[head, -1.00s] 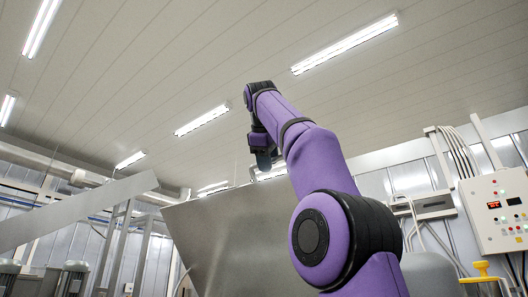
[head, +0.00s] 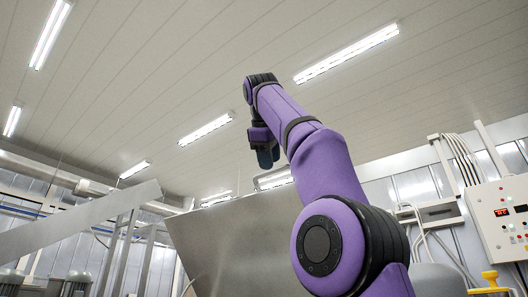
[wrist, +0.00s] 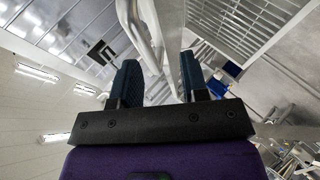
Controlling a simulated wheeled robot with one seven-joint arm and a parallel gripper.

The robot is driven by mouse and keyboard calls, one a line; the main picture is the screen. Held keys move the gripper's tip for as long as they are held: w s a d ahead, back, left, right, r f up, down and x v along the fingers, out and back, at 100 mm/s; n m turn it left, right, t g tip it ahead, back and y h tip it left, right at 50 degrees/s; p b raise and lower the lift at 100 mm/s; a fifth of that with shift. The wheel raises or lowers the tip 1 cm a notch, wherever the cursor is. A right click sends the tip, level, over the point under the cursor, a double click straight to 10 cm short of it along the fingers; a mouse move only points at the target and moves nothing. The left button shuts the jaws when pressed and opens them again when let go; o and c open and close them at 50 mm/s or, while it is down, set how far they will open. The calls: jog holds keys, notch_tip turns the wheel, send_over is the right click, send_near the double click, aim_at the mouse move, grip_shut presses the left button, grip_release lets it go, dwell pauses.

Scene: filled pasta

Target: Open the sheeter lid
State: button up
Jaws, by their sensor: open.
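The sheeter lid (head: 222,255) is a large plain metal panel, tilted up, in the lower middle of the head view. A bright framed handle (head: 274,180) shows at its upper edge. My gripper (head: 267,158) is at that upper edge, just above and beside the handle. In the wrist view my gripper (wrist: 158,78) has its two dark fingers apart. A pale bar (wrist: 147,35), apparently the handle, runs beyond and between the fingers. I cannot tell whether it touches either finger. My purple arm hides the lid's right part in the head view.
A control box (head: 503,218) with buttons and conduits is on the right, with a yellow knob (head: 490,279) below it. A slanted metal chute (head: 85,227) on posts stands at the left.

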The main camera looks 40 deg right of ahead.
jog(key=s+a, duration=0.6)
jog(key=a, duration=0.1)
jog(key=shift+a, duration=0.15)
dwell(0.6)
